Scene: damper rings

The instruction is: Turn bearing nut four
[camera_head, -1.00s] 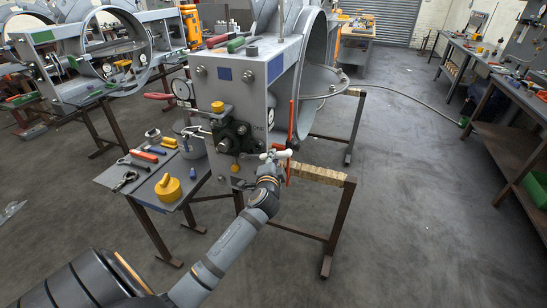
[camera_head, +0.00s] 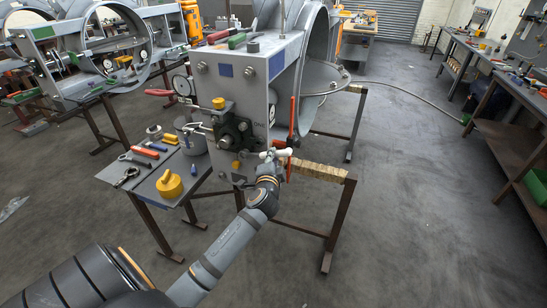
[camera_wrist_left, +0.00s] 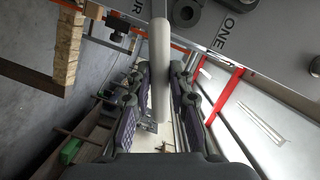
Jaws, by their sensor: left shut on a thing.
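My left gripper (camera_head: 271,165) is at the lower front right corner of the grey damper housing (camera_head: 240,78). It is shut on a pale, rounded bar (camera_wrist_left: 160,65), which stands between the two dark finger pads in the left wrist view. The pale bar also shows in the head view (camera_head: 282,152), crosswise at the gripper's tip. In the wrist view its far end is near a round grey part (camera_wrist_left: 187,12) on the plate, between a cut-off label ending in "UR" (camera_wrist_left: 138,7) and a label "ONE" (camera_wrist_left: 228,22). I cannot make out the nut itself. My right gripper is not in view.
A black bearing block (camera_head: 235,132) is on the housing front. A red upright bar (camera_head: 292,118) stands close to my gripper. A wood-topped rail (camera_head: 318,171) lies just right. Open floor is further right.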

